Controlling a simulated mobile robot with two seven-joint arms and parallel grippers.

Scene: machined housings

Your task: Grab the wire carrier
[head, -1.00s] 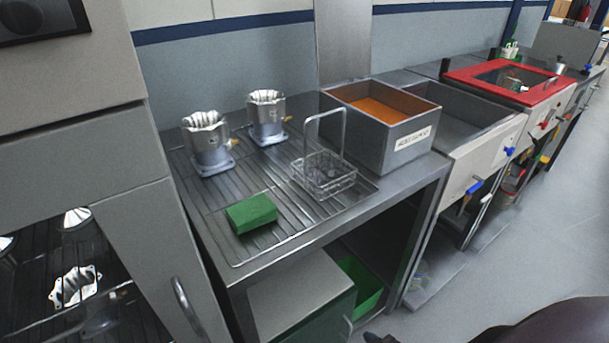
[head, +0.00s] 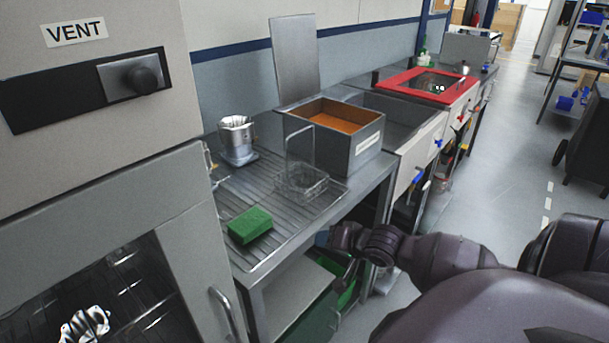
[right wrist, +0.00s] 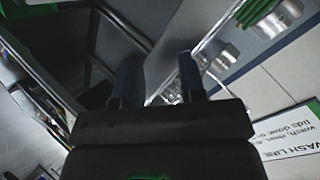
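The wire carrier (head: 302,186), an open wire basket with a tall upright loop handle, stands on the ribbed drainboard (head: 275,215) in the head view, near the grey tank. My right gripper (head: 326,238) is in front of the bench's front edge, lower than the carrier and apart from it. In the right wrist view, the two dark fingers of my right gripper (right wrist: 160,80) stand apart with nothing visible between them. I cannot make out the carrier in that view. My left gripper is not in view.
A grey tank (head: 367,143) with orange-brown contents stands behind and right of the carrier. A green block (head: 249,226) and a metal housing (head: 238,142) are on the drainboard. A grey cabinet (head: 190,190) with a vent panel rises close at left. Sinks and a red frame (head: 425,84) continue right.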

